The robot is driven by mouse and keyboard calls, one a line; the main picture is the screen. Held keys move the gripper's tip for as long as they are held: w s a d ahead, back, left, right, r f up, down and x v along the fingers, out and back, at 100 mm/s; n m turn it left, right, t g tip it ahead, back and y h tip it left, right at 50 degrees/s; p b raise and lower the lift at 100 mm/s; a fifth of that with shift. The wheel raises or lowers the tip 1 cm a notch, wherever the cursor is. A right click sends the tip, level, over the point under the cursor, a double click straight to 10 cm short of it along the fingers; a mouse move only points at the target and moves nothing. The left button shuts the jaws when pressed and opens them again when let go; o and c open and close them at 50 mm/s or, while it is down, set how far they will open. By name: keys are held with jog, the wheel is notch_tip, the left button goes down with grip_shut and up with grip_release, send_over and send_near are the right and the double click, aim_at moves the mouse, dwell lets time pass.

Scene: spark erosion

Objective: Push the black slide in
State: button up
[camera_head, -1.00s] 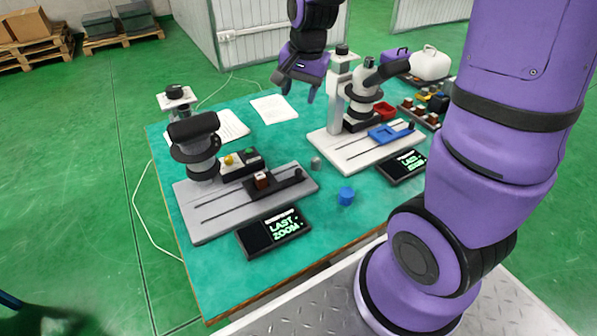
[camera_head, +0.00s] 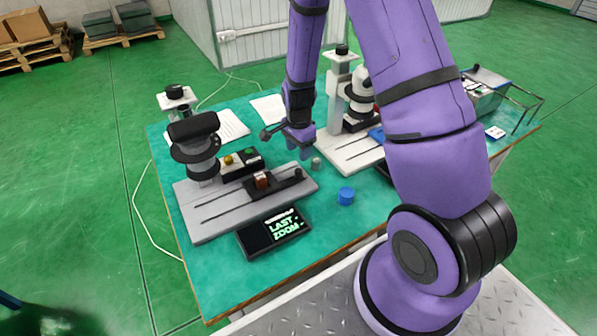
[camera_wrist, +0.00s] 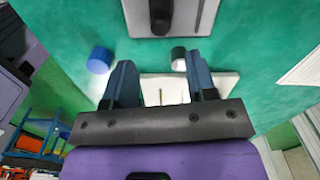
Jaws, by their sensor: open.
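The black slide (camera_head: 281,184) lies on the grey base plate (camera_head: 222,207) of the left microscope, with a brown block on it and a dark knob at its right end. In the wrist view, the dark knob (camera_wrist: 161,22) shows at the top, on the plate ahead of my fingers. My gripper (camera_head: 300,150) is above the table, just beyond the plate's right end and apart from the slide. Its two blue-grey fingers (camera_wrist: 160,65) are spread with nothing between them.
A blue cylinder (camera_head: 346,196) and a small grey cylinder (camera_head: 316,163) stand right of the plate. A black display (camera_head: 273,232) lies in front. The second microscope (camera_head: 358,95) stands behind right, partly hidden by my arm.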

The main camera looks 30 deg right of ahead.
aim_at(298, 169)
notch_tip(298, 169, down, 10)
jog(key=shift+r, duration=0.2)
dwell(0.3)
grip_shut()
